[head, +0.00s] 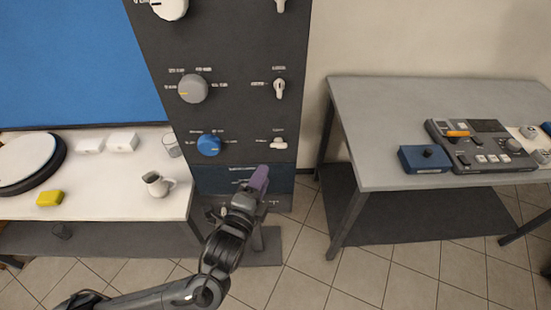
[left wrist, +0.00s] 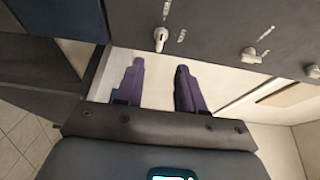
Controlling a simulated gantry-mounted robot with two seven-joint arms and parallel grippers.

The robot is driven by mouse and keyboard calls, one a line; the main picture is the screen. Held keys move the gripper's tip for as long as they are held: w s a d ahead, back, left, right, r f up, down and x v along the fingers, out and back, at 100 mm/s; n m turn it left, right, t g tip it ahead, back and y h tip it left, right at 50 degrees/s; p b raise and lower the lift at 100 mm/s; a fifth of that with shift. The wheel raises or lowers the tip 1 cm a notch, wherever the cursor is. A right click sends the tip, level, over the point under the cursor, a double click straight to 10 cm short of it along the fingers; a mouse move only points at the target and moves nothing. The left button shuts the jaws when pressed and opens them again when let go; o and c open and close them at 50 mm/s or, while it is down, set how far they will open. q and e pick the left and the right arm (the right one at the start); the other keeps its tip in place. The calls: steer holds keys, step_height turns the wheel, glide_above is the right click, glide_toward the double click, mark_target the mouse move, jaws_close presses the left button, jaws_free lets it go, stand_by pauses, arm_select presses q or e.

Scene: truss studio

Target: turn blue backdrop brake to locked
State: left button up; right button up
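A dark upright panel (head: 235,105) carries a blue round knob (head: 209,145) low on its left side. A small white lever (head: 279,143) is level with it on the right, and a lever nearest my fingers shows in the left wrist view (left wrist: 160,40). The labels are too small to read, so I cannot tell which control is the blue backdrop brake. My left gripper (head: 260,178) is just below the white lever, apart from it. In the left wrist view its purple fingers (left wrist: 161,66) are open with nothing between them. My right gripper is not in view.
Other controls sit higher, including a grey knob (head: 192,89) and another white lever (head: 279,88). A white table (head: 110,205) with a jug (head: 158,184) and yellow block (head: 49,198) stands left. A grey table (head: 400,130) with a console (head: 485,147) stands right.

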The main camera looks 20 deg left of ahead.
mark_target(277, 148)
arm_select(q)
steer(key=w+b, duration=0.1)
steer(key=w, duration=0.9)
steer(key=shift+w, duration=0.25)
steer(key=shift+s+a, duration=0.1)
steer(key=shift+s, duration=0.05)
jaws_close()
